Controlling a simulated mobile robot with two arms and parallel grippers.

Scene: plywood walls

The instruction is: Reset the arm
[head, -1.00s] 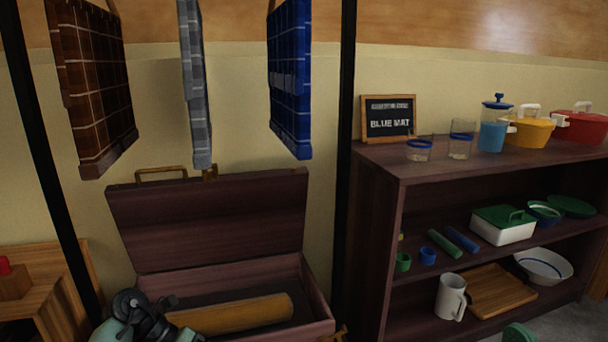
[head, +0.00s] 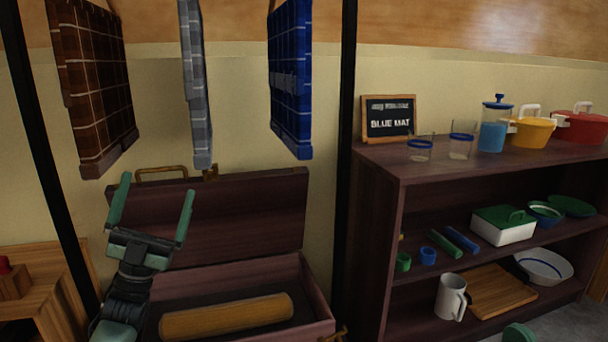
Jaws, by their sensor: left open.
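My left gripper (head: 150,212) is raised in front of the open suitcase (head: 285,272) at the lower left. Its two green fingers point up and are spread wide, with nothing between them. The dark wooden suitcase has its lid up. A yellow-brown rolled mat (head: 226,316) lies inside it, to the right of and below my gripper.
Brown (head: 92,85), grey (head: 195,85) and blue (head: 290,80) checked cloths hang above, between black posts (head: 345,160). A dark shelf (head: 400,170) at right bears glasses, pots and a "BLUE MAT" sign (head: 388,118). A small wooden stand (head: 50,290) is at left.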

